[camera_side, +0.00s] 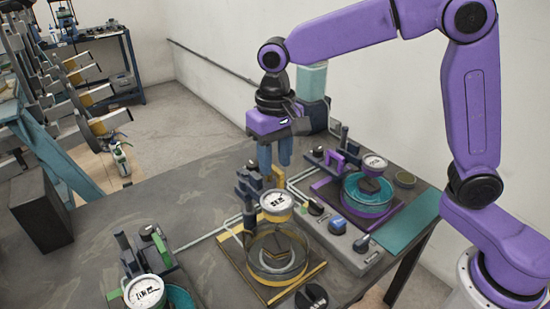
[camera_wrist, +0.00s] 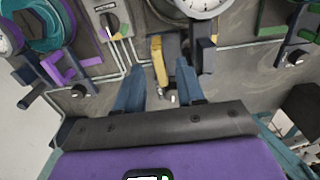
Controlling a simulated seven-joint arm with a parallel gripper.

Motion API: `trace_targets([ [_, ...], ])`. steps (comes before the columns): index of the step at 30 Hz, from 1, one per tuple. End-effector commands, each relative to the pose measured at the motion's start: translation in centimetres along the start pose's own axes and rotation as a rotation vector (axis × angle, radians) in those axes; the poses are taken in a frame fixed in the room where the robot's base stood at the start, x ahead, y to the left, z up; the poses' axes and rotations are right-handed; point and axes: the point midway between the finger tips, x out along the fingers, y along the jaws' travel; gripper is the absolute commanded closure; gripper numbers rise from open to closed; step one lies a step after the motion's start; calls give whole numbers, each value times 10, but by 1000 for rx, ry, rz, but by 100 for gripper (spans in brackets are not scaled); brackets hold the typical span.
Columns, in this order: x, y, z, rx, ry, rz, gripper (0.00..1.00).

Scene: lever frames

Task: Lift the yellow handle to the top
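The yellow handle (camera_wrist: 158,60) shows in the wrist view as an upright yellow bar, beside a dark lever block. In the side view a little of the yellow handle (camera_side: 279,175) shows just below my fingertips. My gripper (camera_side: 275,168) has blue fingers pointing down, spread apart with nothing seen between them in the side view. In the wrist view my gripper (camera_wrist: 157,72) is open, with one finger on each side of the handle's line. I cannot tell whether either finger touches it. The yellow station has a white dial (camera_side: 276,201) and a round glass basin (camera_side: 277,254).
A purple station (camera_side: 365,190) with a purple handle (camera_side: 335,160) stands to the right. A green-handled station (camera_side: 147,250) stands at the front left. A control box with knobs (camera_side: 345,240) lies between the yellow and purple stations.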

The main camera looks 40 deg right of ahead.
Motion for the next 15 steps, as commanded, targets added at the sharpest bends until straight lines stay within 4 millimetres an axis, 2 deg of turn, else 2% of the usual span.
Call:
trace_targets([
  [5, 0, 0, 0, -1, -2, 1, 62],
  [8, -7, 0, 0, -1, 0, 0, 62],
  [11, -20, -1, -1, 0, 1, -1, 62],
  [15, -48, -1, -1, -1, 2, -2, 62],
])
